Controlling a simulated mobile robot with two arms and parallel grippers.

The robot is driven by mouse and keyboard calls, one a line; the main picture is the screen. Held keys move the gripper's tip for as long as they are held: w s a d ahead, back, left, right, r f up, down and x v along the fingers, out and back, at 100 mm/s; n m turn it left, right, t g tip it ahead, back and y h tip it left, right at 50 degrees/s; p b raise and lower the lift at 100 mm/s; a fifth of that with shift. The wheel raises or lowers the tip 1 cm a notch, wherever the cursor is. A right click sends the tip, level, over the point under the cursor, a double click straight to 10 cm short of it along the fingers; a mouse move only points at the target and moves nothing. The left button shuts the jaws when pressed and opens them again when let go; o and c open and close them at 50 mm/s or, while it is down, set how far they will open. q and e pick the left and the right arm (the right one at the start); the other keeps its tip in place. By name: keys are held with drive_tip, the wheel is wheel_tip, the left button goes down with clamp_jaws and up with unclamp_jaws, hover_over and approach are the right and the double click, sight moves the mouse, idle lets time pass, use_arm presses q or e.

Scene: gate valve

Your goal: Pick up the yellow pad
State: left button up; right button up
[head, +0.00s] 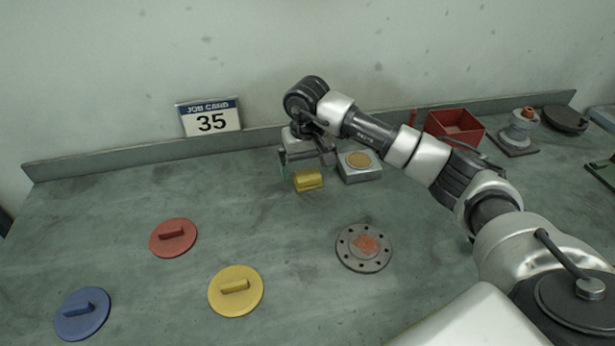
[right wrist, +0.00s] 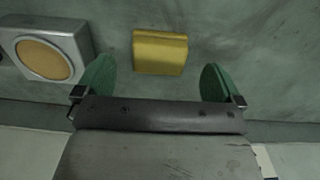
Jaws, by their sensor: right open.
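The yellow pad (head: 308,180) is a small block lying on the green-grey bench, near the back middle. It also shows in the right wrist view (right wrist: 160,52), ahead of the fingers and between their lines. My right gripper (head: 305,168) is above and just behind the pad in the head view. In the right wrist view its two green fingertips (right wrist: 158,82) are spread apart with nothing between them. I cannot tell the exact height of the fingers over the pad. My left gripper is not in view.
A grey block with a round tan top (head: 359,165) stands close right of the pad. Red (head: 173,238), yellow (head: 236,291) and blue (head: 82,314) lids lie front left. A bolted flange (head: 364,248) lies in front. A red bin (head: 455,128) stands back right.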

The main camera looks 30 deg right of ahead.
sight(307, 174)
drive_tip(key=shift+f, duration=1.6)
drive_tip(key=shift+c, duration=0.5)
drive_tip(key=c, duration=0.9)
drive_tip(key=shift+r, duration=0.1)
drive_tip(key=shift+d+r, duration=0.1)
drive_tip(key=shift+r, duration=0.45)
wheel_tip(307, 174, up, 3)
drive_tip(key=shift+w+f+b, duration=0.1)
drive_tip(key=shift+b, duration=0.3)
drive_tip(key=s+d+r, duration=0.1)
drive_tip(key=s+r, duration=0.1)
drive_tip(key=s, duration=0.1)
drive_tip(key=s+d+r+b, duration=0.1)
drive_tip(key=s+r, duration=0.1)
drive_tip(key=s, duration=0.2)
drive_tip(key=s+d+r+b, duration=0.1)
drive_tip(key=s+r, duration=0.2)
drive_tip(key=s, duration=0.1)
drive_tip(key=shift+s, duration=0.25)
